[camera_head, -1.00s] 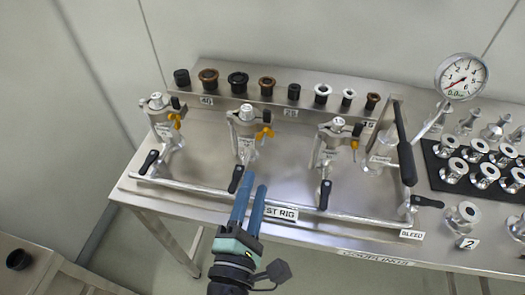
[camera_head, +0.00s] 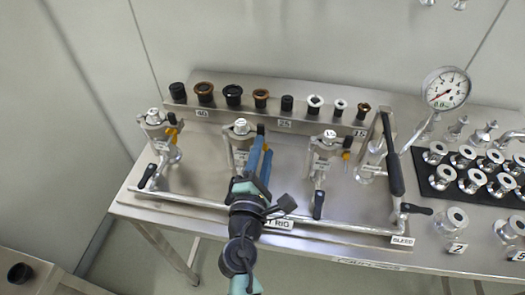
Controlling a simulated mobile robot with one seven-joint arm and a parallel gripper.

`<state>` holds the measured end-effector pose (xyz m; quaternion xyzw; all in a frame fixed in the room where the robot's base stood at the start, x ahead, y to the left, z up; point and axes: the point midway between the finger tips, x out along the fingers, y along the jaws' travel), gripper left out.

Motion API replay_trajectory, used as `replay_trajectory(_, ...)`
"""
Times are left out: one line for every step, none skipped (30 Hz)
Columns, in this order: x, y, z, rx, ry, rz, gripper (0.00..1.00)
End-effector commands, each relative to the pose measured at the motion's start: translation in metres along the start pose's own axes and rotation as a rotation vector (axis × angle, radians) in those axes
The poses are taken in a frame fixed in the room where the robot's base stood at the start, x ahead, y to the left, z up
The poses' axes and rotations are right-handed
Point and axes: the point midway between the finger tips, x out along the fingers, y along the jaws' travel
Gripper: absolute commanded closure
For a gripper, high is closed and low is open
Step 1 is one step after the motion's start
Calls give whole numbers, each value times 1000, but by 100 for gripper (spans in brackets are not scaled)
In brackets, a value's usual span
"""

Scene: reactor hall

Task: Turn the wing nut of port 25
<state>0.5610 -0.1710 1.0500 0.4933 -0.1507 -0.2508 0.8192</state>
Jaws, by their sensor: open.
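Three clamped ports stand in a row on the steel test rig (camera_head: 190,190).
Behind stands a rack (camera_head: 215,112) of black, brown and white fittings. A pipe with black levers (camera_head: 318,205) runs along the front. A tall black handle (camera_head: 392,160) and a pressure gauge (camera_head: 446,90) stand right. Metal flanges sit on a black mat (camera_head: 428,188).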

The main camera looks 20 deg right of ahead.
Motion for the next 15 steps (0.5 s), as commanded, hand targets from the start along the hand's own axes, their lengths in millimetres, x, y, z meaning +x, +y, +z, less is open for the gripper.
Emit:
replay_trajectory(0,0,0,0,0,0,56)
replay_trajectory(0,0,0,0,0,0,56)
replay_trajectory(0,0,0,0,0,0,56)
replay_trajectory(0,0,0,0,0,0,60)
replay_trajectory(0,0,0,0,0,0,65)
replay_trajectory(0,0,0,0,0,0,72)
replay_trajectory(0,0,0,0,0,0,78)
replay_trajectory(0,0,0,0,0,0,83)
replay_trajectory(0,0,0,0,0,0,90)
replay_trajectory(0,0,0,0,-1,0,96)
replay_trajectory(0,0,0,0,0,0,100)
replay_trajectory(0,0,0,0,0,0,100)
replay_trajectory(0,0,0,0,0,0,100)
replay_trajectory(0,0,0,0,0,0,100)
replay_trajectory(0,0,0,0,0,0,100)
